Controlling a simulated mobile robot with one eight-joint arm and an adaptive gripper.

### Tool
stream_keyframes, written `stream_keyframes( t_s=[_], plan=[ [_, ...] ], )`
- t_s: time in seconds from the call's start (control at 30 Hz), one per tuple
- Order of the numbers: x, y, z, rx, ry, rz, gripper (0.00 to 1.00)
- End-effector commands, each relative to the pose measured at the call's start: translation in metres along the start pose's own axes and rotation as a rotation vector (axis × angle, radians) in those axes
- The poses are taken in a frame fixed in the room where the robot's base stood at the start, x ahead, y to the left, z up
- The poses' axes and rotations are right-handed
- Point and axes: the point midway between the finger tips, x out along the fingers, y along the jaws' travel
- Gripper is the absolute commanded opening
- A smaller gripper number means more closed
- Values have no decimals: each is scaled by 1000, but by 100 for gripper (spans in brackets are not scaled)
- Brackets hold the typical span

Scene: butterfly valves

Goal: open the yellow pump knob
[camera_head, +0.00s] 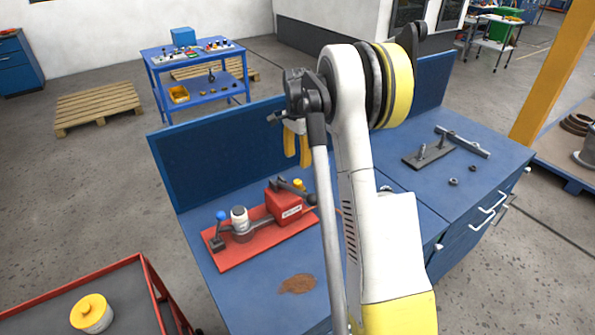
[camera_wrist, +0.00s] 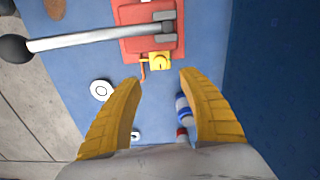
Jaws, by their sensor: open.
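The yellow pump knob (camera_head: 299,184) sits at the right end of the red pump (camera_head: 287,207), close to the blue back panel. In the wrist view the knob (camera_wrist: 160,61) is a small yellow piece at the red block's lower edge, just beyond and between my fingertips. My gripper (camera_head: 297,147) has yellow fingers and hangs above the knob's end of the pump. In the wrist view my gripper (camera_wrist: 159,78) is open and empty, with a gap between its fingertips and the knob. My arm hides part of the bench in the head view.
A long grey lever (camera_wrist: 90,38) with a black ball end lies across the pump. The pump stands on a red plate (camera_head: 227,261) on the blue bench (camera_head: 250,300). A blue panel (camera_head: 215,160) rises behind. Small cylindrical parts (camera_wrist: 183,108) lie near the right finger.

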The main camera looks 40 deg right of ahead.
Motion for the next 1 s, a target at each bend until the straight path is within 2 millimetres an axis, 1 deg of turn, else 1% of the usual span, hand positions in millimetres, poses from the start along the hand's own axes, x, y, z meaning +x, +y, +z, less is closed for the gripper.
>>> stream_keyframes(
  t_s=[0.3,0.4,0.5,0.6,0.7,0.93,0.97,1.0],
  plan=[
    [62,0,0,0,0,0,49],
    [80,0,0,-1,0,0,49],
    [93,0,0,-1,0,0,49],
    [101,0,0,-1,0,0,49],
    [105,0,0,-1,0,0,49],
    [105,0,0,-1,0,0,49],
    [105,0,0,-1,0,0,44],
    [105,0,0,-1,0,0,32]
  ],
)
